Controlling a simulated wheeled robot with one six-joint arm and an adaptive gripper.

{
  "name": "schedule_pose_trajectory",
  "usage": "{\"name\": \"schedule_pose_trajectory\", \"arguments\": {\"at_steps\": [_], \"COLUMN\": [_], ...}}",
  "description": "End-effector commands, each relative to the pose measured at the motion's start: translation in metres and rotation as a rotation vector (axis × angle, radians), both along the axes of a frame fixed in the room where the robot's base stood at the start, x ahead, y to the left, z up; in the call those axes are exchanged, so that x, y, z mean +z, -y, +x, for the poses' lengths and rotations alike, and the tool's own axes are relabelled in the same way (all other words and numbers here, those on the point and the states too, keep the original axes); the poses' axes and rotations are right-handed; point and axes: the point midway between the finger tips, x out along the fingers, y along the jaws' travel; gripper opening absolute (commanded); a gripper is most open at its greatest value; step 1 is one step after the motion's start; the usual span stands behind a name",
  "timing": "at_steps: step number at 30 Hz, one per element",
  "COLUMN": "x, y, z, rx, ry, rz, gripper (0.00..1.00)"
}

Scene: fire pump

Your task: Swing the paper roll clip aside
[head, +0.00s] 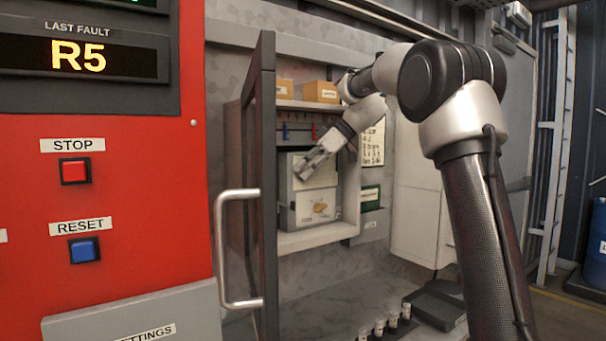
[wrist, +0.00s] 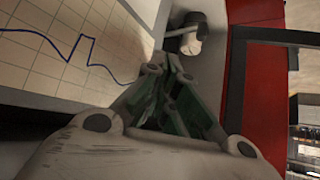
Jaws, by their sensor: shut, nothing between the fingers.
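The paper recorder (head: 317,207) is a grey box on a shelf in the open cabinet. Its gridded chart paper with a blue trace (wrist: 62,50) fills the left of the wrist view. A small dark piece with a pale rounded end, which looks like the paper roll clip (wrist: 186,36), sits at the right edge of the paper, just beyond my fingertips. My gripper (head: 302,174) is in front of the recorder's upper left part. In the wrist view my gripper (wrist: 170,66) is shut and empty. I cannot tell whether it touches the clip, which is hidden in the head view.
The open cabinet door (head: 265,190) with its pale handle (head: 220,250) stands close left of my gripper. Cardboard boxes (head: 320,92) sit on the shelf above. The red panel (head: 120,210) with stop and reset buttons is at the left. A counter with small items lies below.

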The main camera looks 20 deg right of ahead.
Motion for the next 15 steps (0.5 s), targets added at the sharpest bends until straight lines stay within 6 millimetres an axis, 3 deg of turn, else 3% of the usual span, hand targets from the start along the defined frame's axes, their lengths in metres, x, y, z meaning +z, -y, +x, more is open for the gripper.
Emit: {"name": "schedule_pose_trajectory", "arguments": {"at_steps": [4,7,11,15], "x": [0.0,-0.004,-0.022,-0.058], "y": [0.003,0.012,0.034,0.062], "z": [-0.017,-0.056,-0.139,-0.23], "rx": [-0.043,-0.145,-0.368,-0.622], "ry": [-0.033,-0.107,-0.233,-0.329], "rz": [-0.015,-0.047,-0.114,-0.177], "gripper": [0.0,0.0,0.0,0.0]}}
